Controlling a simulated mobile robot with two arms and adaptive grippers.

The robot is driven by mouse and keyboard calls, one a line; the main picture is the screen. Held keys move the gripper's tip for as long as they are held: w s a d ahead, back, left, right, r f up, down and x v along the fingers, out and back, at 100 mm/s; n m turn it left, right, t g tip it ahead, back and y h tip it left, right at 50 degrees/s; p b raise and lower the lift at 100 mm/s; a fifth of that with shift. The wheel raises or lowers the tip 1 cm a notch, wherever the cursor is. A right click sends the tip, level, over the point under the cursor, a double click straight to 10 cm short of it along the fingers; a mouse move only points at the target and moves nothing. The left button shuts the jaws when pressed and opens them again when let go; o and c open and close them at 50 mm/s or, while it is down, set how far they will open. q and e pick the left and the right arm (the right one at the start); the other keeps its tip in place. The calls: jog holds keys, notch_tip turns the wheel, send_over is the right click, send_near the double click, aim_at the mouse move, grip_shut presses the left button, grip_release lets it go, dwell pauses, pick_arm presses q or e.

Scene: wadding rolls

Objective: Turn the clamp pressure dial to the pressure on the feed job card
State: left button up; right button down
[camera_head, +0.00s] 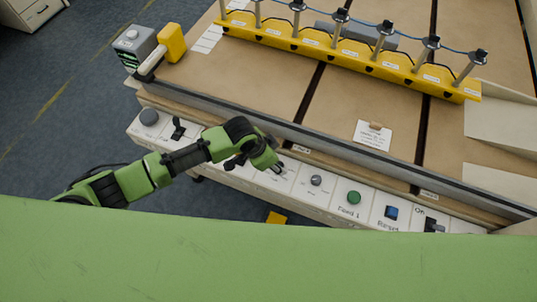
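A white control panel (235,170) runs along the front of the tan table. On it are a dark grey round dial (316,180) right of centre and a larger grey knob (149,117) at the far left; their small labels are unreadable here. A white card (373,135), held by a brown clip, lies on the table; its print is too small to read. My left gripper (279,168) is over the panel, a little left of the dark grey dial and apart from it. Its fingers are too small to tell open from shut. My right gripper is out of view.
The panel also has a black lever (178,128), a green button (353,197), a blue Reset button (391,212) and a black On switch (433,226). A yellow rail (340,52) with several metal posts crosses the table. A grey-and-yellow device (135,45) stands at the back left.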

pick_arm(q)
jog(key=v, duration=0.9)
jog(key=shift+r, duration=0.35)
jog(key=shift+s+a, duration=0.1)
jog(key=shift+a, duration=0.05)
